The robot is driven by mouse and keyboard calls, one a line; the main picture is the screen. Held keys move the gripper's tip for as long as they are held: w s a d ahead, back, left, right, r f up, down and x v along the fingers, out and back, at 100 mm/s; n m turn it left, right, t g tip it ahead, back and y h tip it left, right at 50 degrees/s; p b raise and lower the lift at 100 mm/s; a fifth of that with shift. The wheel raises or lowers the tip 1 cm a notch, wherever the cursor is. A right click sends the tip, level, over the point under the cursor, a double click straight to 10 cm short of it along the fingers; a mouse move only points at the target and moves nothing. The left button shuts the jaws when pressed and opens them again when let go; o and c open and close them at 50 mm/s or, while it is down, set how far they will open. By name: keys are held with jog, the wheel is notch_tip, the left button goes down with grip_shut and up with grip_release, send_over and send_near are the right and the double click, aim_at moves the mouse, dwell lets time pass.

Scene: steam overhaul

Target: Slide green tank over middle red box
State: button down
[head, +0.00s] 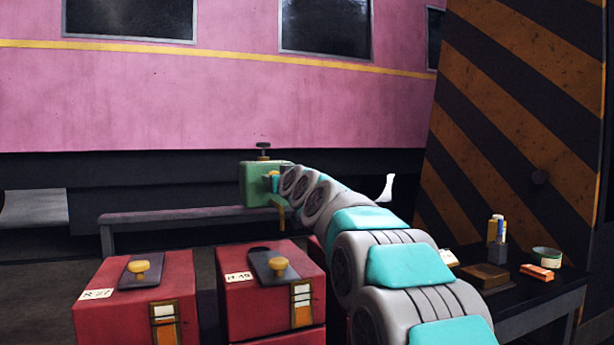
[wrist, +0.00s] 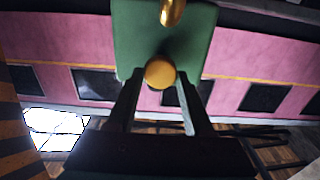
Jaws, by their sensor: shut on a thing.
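The green tank (head: 252,186) is a boxy block with a dark knob on top and a brass fitting below. It is up in the air beyond the red boxes. My gripper (wrist: 160,98) is shut on the green tank (wrist: 135,35), with its round yellow knob (wrist: 160,74) between the fingers. In the head view my arm mostly hides the gripper (head: 273,182). The middle red box (head: 240,312) has a dark top plate with a yellow knob and stands nearer than the tank. The left red box (head: 95,320) stands beside it. A third red box is mostly hidden behind my arm.
A low grey bench (head: 170,216) stands behind the boxes, before a pink railway carriage (head: 200,100). A striped orange-and-black panel (head: 520,130) rises at right. Below it, a dark table (head: 535,305) carries small items, including a green ring-shaped roll (head: 547,256).

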jog(key=a, duration=0.1)
jog(key=s+a+p, duration=0.1)
jog(key=a, duration=0.2)
jog(key=shift+s+a+r, duration=0.15)
jog(key=shift+s+a, duration=0.1)
jog(key=shift+s+a+p, duration=0.2)
jog(key=shift+a+p, duration=0.15)
jog(key=shift+a, duration=0.2)
jog(key=shift+c, duration=1.5)
grip_release()
jog(key=b, duration=0.2)
send_near(250, 177)
jog(key=v, duration=0.3)
jog(key=shift+s, duration=0.2)
